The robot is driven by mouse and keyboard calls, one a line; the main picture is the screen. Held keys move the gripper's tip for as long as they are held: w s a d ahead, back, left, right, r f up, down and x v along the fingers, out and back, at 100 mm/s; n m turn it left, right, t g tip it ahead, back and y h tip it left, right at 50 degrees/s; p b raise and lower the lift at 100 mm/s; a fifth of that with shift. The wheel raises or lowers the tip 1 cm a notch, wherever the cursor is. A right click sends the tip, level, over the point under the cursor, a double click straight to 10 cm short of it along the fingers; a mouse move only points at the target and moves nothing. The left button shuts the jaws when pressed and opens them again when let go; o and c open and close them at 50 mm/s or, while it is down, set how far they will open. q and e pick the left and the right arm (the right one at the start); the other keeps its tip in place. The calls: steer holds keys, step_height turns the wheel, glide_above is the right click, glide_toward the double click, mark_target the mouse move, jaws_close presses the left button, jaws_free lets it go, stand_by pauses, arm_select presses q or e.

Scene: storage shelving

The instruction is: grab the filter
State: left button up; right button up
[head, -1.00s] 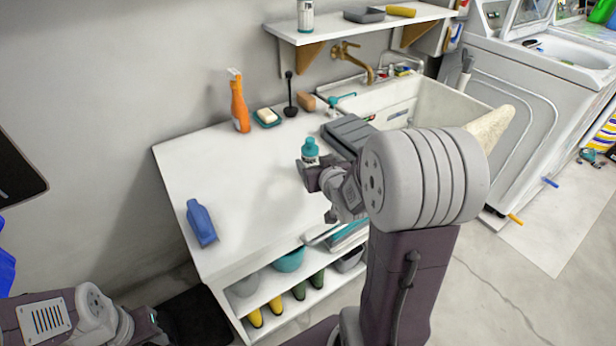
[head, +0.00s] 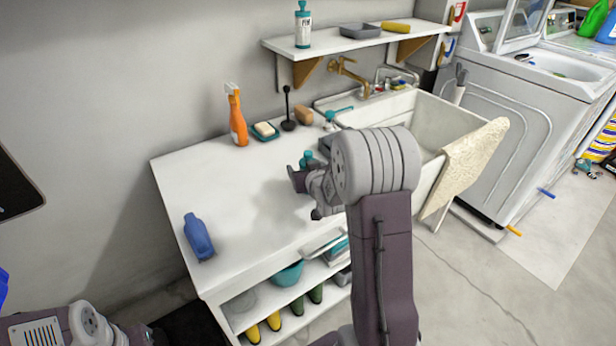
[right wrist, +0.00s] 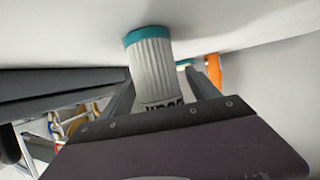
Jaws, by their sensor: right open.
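The filter (right wrist: 153,62) is a white pleated cylinder with a teal end and dark lettering. In the right wrist view its teal end is by the white countertop, and the fingers of my right gripper (right wrist: 158,80) lie on either side of it. That gripper is open. In the head view the right gripper (head: 303,172) is over the middle of the counter, and only a bit of teal (head: 306,157) shows behind it; the rest is hidden by my arm. My left arm is at the lower left, its jaws unclear.
The white counter (head: 245,190) holds an orange spray bottle (head: 236,115), a soap dish (head: 265,132), a black plunger-like tool (head: 288,108) and a blue bottle (head: 198,237). A sink (head: 425,125) with a draped cloth (head: 470,160) stands right.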

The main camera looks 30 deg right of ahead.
steer(key=shift+s+r, duration=0.1)
steer(key=shift+c, duration=1.2)
jaws_close()
